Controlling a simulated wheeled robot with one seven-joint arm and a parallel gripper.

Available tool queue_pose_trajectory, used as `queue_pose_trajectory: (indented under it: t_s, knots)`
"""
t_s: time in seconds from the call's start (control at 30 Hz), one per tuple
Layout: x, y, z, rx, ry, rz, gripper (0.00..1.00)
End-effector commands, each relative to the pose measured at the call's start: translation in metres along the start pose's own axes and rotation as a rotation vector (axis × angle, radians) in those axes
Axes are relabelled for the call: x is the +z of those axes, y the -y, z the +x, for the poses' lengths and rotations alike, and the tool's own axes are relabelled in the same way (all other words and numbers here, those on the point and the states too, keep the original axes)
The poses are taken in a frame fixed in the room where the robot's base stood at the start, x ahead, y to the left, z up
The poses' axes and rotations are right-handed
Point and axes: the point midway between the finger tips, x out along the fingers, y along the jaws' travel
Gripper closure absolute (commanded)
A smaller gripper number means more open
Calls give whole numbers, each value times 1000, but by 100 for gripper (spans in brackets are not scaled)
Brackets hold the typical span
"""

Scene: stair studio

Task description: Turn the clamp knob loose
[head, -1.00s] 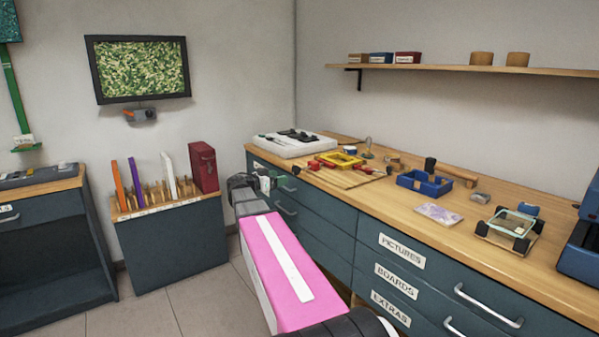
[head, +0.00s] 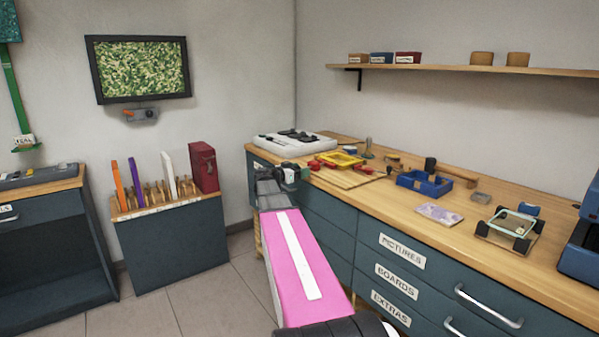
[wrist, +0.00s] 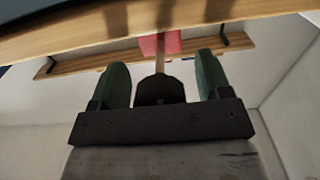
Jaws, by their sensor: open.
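In the wrist view a dark clamp knob (wrist: 160,90) on a thin rod stands between the two green fingers of my gripper (wrist: 162,66). The fingers are open, with a gap on each side of the knob. A red clamp part (wrist: 160,43) shows at the rod's far end, by the wooden bench edge. In the head view my gripper (head: 293,175) is at the front edge of the bench, close to a red clamp (head: 315,165) on the wooden board (head: 345,178). The knob is hidden there behind my gripper.
A second red clamp (head: 367,171), a yellow frame (head: 342,159) and a blue tray (head: 424,183) are on the bench (head: 465,198). A white machine (head: 290,146) stands at its far left. The drawer fronts lie below the bench edge. Floor is free left of my arm.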

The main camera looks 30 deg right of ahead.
Motion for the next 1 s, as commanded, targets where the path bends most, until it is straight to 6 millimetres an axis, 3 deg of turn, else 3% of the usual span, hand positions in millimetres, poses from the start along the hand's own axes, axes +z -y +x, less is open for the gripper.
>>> queue_pose_trajectory:
  t_s: [0.2, 0.27, 0.37, 0.77, 1.0]
  knots:
    - [0, 0, 0, 0, 0, 0, 29]
    - [0, 0, 0, 0, 0, 0, 45]
    - [0, 0, 0, 0, 0, 0, 78]
    - [0, 0, 0, 0, 0, -46, 78]
    - [0, -1, 0, 0, 0, -193, 78]
